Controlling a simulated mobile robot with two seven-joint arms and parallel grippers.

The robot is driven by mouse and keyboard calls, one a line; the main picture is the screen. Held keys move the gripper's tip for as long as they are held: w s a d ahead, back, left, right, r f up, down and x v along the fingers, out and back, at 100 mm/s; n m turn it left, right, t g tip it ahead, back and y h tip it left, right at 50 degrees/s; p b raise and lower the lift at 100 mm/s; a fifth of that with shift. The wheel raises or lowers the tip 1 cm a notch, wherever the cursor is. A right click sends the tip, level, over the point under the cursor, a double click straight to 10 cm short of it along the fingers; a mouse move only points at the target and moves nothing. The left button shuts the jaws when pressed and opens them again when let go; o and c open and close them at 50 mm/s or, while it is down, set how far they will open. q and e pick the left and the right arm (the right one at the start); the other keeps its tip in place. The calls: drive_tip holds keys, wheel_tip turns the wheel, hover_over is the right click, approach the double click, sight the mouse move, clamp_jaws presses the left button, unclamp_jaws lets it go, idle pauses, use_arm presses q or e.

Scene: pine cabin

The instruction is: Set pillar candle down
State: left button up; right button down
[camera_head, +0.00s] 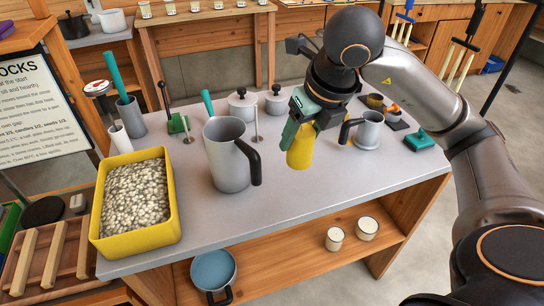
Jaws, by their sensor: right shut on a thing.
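The yellow pillar candle (301,152) is upright at the middle of the grey worktop (330,190). My right gripper (304,125), with green fingers, comes down from above and is shut on the candle's upper part. The fingers hide the candle's top. I cannot tell whether its base touches the worktop or is slightly above it. My left gripper is not in view.
A large metal pitcher (228,155) stands left of the candle, a smaller metal jug (370,130) to its right. A yellow bin of pale pellets (174,215) fills the left corner. Lidded pots (242,106) stand behind. The front right worktop is clear.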

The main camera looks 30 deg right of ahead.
drive_tip(key=shift+w+d+f, duration=0.1)
drive_tip(key=shift+w+f, duration=1.45)
drive_tip(key=shift+f, duration=0.25)
drive_tip(key=shift+w+f, duration=1.55)
drive_tip(key=shift+f, duration=0.25)
drive_tip(key=shift+w+d+f, duration=0.1)
drive_tip(key=shift+w+f, duration=1.45)
drive_tip(key=shift+f, duration=0.25)
drive_tip(key=shift+f, duration=0.2)
drive_tip(key=shift+c, duration=0.6)
unclamp_jaws()
